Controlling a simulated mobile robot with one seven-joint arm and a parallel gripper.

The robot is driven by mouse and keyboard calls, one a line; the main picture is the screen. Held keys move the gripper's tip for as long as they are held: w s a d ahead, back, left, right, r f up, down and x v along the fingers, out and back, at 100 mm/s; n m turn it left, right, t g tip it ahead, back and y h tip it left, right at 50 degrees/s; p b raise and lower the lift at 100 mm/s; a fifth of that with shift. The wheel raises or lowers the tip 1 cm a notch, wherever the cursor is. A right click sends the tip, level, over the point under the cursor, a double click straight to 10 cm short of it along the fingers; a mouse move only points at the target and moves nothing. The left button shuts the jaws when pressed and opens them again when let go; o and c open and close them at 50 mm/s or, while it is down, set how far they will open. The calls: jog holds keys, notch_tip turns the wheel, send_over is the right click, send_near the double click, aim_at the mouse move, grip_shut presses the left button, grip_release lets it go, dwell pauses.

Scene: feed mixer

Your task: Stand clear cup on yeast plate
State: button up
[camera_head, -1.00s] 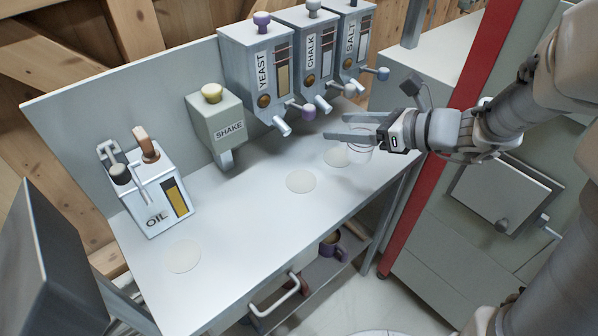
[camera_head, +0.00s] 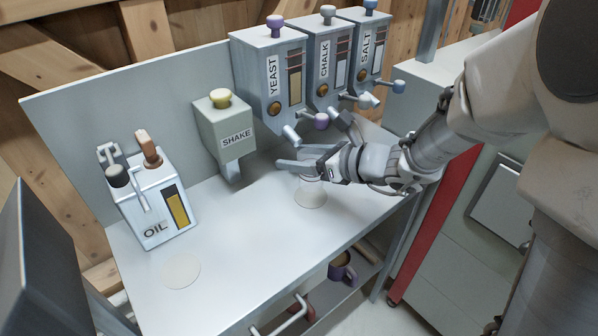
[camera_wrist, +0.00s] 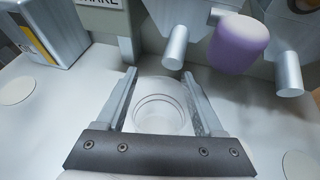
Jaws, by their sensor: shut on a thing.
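The clear cup (camera_wrist: 160,104) is between the two fingers of my gripper (camera_wrist: 160,95) in the wrist view. In the head view, my gripper (camera_head: 298,168) is shut on the cup (camera_head: 309,179), whose see-through wall shows only faintly. The yeast plate (camera_head: 311,197), a thin pale disc, lies on the table in front of the YEAST dispenser (camera_head: 273,85). The cup looks upright, over the rear part of this plate; I cannot tell whether its bottom touches it. The yeast spout (camera_wrist: 175,48) is just beyond the cup.
Another pale disc (camera_head: 182,271) lies before the OIL can (camera_head: 152,207), and one (camera_wrist: 300,165) shows at the wrist view's right edge. The SHAKE (camera_head: 228,130), CHALK (camera_head: 325,70) and SALT (camera_head: 367,60) dispensers line the back.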

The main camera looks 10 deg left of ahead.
jog(key=shift+f+b, duration=0.5)
jog(key=shift+f, duration=1.1)
jog(key=shift+f, duration=0.1)
jog(key=shift+f+b, duration=0.15)
jog(key=shift+b, duration=0.15)
jog(key=o, duration=1.3)
jog(key=shift+r, duration=0.2)
